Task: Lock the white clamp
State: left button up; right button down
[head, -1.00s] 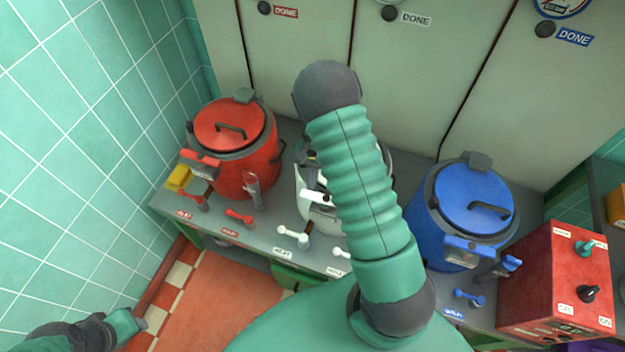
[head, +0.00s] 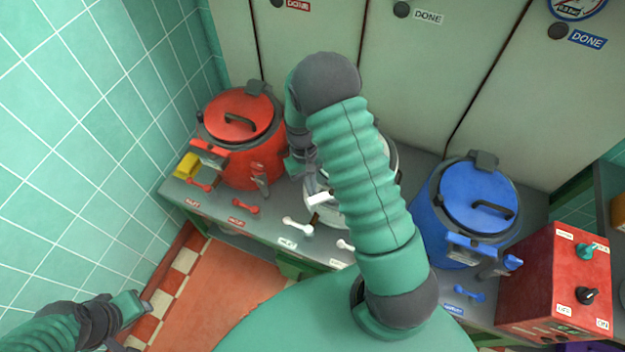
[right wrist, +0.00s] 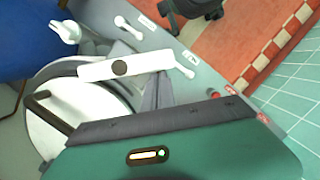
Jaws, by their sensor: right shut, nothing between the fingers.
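The white kettle (head: 338,213) stands between the red and blue ones, mostly hidden behind my right arm in the head view. Its round white lid (right wrist: 55,125) shows at the left of the right wrist view. The white clamp (right wrist: 125,67) is a pale bar with a dark round pivot at the lid's rim; it also shows in the head view (head: 318,200). My right gripper (head: 300,168) is shut and empty, just above and left of the clamp; contact cannot be told. My left gripper (head: 132,304) is low at the left, away from the bench; its jaw state is unclear.
The red kettle (head: 237,140) stands close left of my right gripper, and the blue kettle (head: 465,215) stands to the right. White levers (head: 297,226) line the bench front. A red control box (head: 555,280) is at the right. Tall cabinets (head: 400,70) stand behind.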

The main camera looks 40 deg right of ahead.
aim_at(315, 203)
jog(key=n, duration=0.1)
jog(key=s+a+n, duration=0.1)
jog(key=n, duration=0.1)
jog(key=s+n+h+p, duration=0.1)
jog(key=shift+a+r+n, duration=0.1)
jog(key=shift+a+n, duration=0.15)
jog(key=shift+n, duration=0.05)
jog(key=shift+s+a+n+h+p, duration=0.1)
jog(key=shift+s+n+h+p, duration=0.2)
jog(key=shift+n, duration=0.35)
jog(key=shift+s+a+n+h+p, duration=0.1)
jog(key=shift+s+n, duration=0.3)
jog(key=shift+n, duration=0.3)
jog(key=shift+s+a+n+h+p, duration=0.1)
jog(key=shift+s+n+p, duration=0.2)
jog(key=shift+n, duration=0.35)
jog(key=shift+s, duration=0.1)
jog(key=b+v, duration=0.1)
jog(key=v, duration=1.5)
jog(key=shift+r, duration=0.3)
jog(key=shift+s, duration=0.1)
